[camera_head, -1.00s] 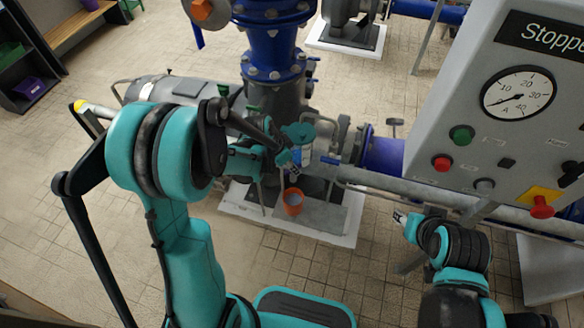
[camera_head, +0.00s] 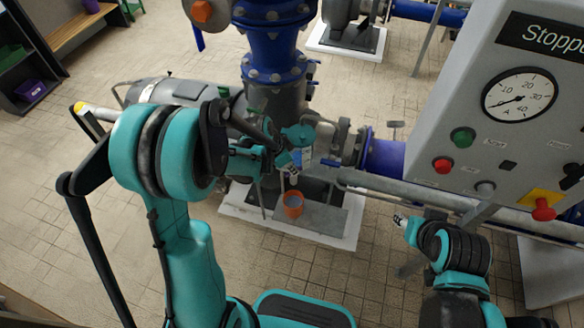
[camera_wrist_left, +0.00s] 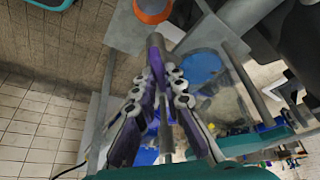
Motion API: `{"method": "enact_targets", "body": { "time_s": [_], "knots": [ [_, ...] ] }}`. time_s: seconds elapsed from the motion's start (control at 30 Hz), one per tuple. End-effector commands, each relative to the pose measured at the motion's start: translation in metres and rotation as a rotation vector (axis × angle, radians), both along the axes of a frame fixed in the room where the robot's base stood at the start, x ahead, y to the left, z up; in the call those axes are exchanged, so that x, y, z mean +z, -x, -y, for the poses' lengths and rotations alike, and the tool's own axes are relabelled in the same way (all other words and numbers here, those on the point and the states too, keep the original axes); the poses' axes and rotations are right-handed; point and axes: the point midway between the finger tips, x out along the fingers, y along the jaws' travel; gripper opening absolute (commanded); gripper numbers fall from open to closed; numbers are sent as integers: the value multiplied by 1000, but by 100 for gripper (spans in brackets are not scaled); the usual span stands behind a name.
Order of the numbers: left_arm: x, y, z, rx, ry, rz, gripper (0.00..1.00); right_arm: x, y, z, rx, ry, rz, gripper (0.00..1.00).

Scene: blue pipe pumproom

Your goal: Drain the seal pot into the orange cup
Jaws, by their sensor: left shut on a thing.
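The orange cup (camera_head: 293,207) stands upright on the grey plinth under the pump, and part of it shows at the top of the left wrist view (camera_wrist_left: 152,10). The seal pot (camera_head: 306,155), a clear vessel with blue in it, is just above and behind the cup; my gripper hides part of it. My left gripper (camera_head: 290,166) is beside the pot, above the cup. In the left wrist view its fingers (camera_wrist_left: 158,62) come together on a small purple part, partly hidden between the tips. My right gripper (camera_head: 400,219) is at the right, away from pot and cup; its opening is unclear.
The grey control panel (camera_head: 478,130), with gauge and buttons, fills the right. A horizontal grey pipe (camera_head: 440,197) runs below it. Blue pipework (camera_head: 273,45) rises behind the pot. The pale plinth edge (camera_head: 325,238) lies in front; the tiled floor at left is open.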

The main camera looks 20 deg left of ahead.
Motion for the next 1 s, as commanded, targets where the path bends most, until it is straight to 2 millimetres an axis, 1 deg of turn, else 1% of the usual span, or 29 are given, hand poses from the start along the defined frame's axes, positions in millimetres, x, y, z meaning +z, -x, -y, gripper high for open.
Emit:
{"method": "enact_targets", "body": {
  "time_s": [0.17,0.7,1.0],
  "knots": [
    [-1,-1,-1,-119,0,0,0,-3,0,0,0,0,0,40],
    [0,-4,-2,-586,1,0,0,-9,0,0,0,0,0,40],
    [0,-5,-2,-746,1,0,0,-10,0,0,0,0,0,40]
  ]
}}
